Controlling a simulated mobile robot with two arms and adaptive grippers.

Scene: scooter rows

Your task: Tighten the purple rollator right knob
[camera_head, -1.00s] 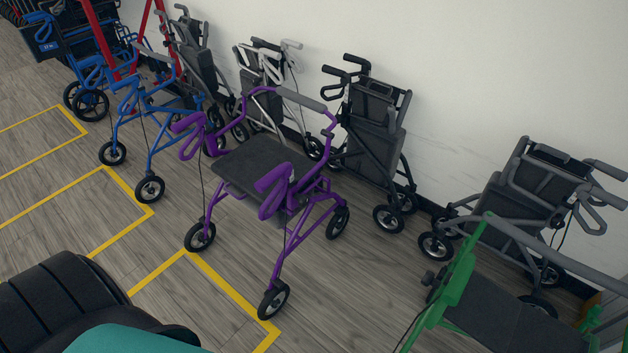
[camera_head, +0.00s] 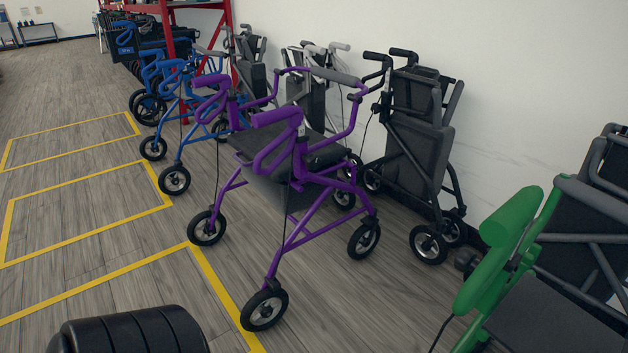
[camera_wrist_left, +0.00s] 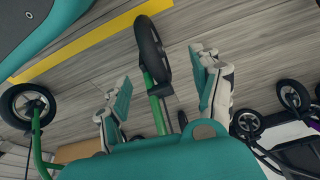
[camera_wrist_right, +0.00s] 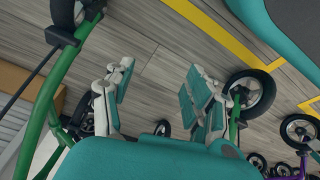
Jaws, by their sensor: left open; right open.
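The purple rollator (camera_head: 310,222) stands upright in the middle of the head view, with a dark seat and purple handles. Its near handle (camera_head: 275,117) faces me. I cannot make out its right knob at this size. Neither gripper shows in the head view. In the left wrist view my left gripper (camera_wrist_left: 162,75) is open and empty above the floor, with a green frame and wheel between and beyond its fingers. In the right wrist view my right gripper (camera_wrist_right: 155,75) is open and empty. A purple frame part (camera_wrist_right: 303,165) shows at that view's lower right corner.
A green rollator (camera_head: 500,240) stands close at the right. Blue rollators (camera_head: 185,95) stand behind at the left. A folded black rollator (camera_head: 420,150) leans near the white wall. Floor with yellow lines (camera_head: 90,185) is clear on the left.

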